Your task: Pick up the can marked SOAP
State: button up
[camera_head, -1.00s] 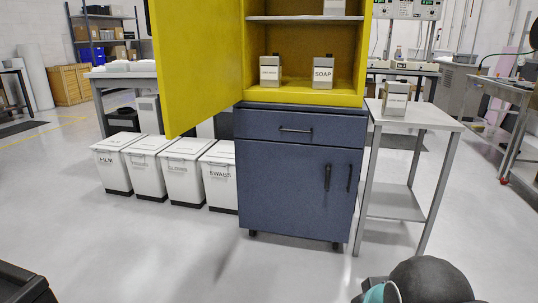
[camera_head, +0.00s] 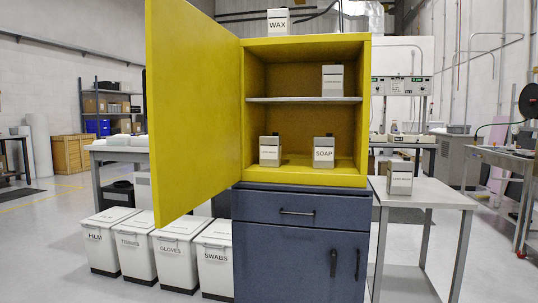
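The can marked SOAP (camera_head: 324,153) is a small beige-grey box-shaped can with a white label and dark lettering. It stands upright on the lower floor of the open yellow cabinet (camera_head: 306,182), right of the middle. A similar can (camera_head: 270,151) with a small unreadable label stands to its left, with a clear gap between them. Another can (camera_head: 332,80) is on the shelf above. The WAX can (camera_head: 278,20) stands on top of the cabinet. My gripper is not in view.
The yellow door (camera_head: 194,110) stands wide open on the left. The blue base cabinet (camera_head: 299,240) is below. A small side table (camera_head: 428,191) on the right holds one can (camera_head: 399,178). Several white bins, one marked SWABS (camera_head: 214,262), stand on the floor at left.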

aim_at(324, 146)
jog(key=u, duration=0.6)
jog(key=i, duration=1.8)
jog(key=z, duration=0.4)
